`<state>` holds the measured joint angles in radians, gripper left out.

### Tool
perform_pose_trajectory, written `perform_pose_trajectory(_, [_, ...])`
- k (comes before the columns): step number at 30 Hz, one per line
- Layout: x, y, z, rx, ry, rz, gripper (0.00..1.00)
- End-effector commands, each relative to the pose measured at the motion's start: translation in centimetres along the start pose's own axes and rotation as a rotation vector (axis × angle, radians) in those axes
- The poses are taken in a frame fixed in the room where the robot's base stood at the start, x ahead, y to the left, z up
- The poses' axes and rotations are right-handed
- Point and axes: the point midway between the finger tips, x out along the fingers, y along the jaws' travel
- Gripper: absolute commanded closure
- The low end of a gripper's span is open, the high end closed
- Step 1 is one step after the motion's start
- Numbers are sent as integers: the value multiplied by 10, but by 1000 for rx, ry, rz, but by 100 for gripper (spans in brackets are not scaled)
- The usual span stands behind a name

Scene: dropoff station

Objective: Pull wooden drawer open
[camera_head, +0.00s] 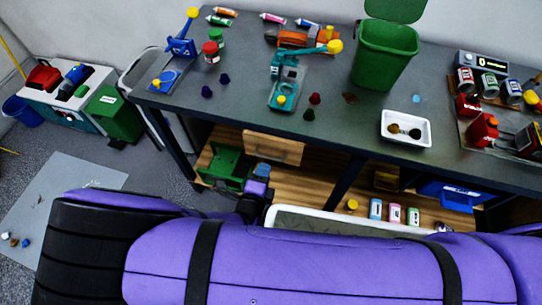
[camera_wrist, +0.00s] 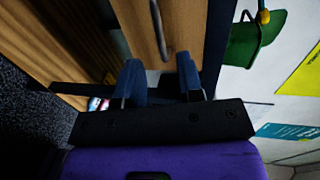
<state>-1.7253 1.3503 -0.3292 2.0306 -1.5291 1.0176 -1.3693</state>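The wooden drawer (camera_head: 273,148) hangs under the dark workbench, with a metal bar handle on its light wood front. In the wrist view the drawer front (camera_wrist: 188,22) fills the top middle, and its curved grey handle (camera_wrist: 158,28) runs down towards the space between my fingers. My gripper (camera_wrist: 158,78) is open, its two blue fingers apart with nothing held between them. In the head view my gripper (camera_head: 262,172) is below and in front of the drawer. I cannot tell whether the fingers touch the drawer front.
The workbench top (camera_head: 340,112) holds a green bin (camera_head: 385,55), a white tray (camera_head: 405,128) and several tools. A green crate (camera_head: 224,166) sits on the shelf below the drawer. A dark table leg (camera_head: 343,180) stands right of the drawer.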

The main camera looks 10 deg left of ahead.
Motion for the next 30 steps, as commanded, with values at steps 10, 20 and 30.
perform_pose_trajectory(10, [57, 0, 0, 1, 0, -1, 65])
perform_pose_trajectory(20, [73, 0, 0, 1, 0, 1, 65])
perform_pose_trajectory(30, [72, 0, 0, 2, 0, 1, 100])
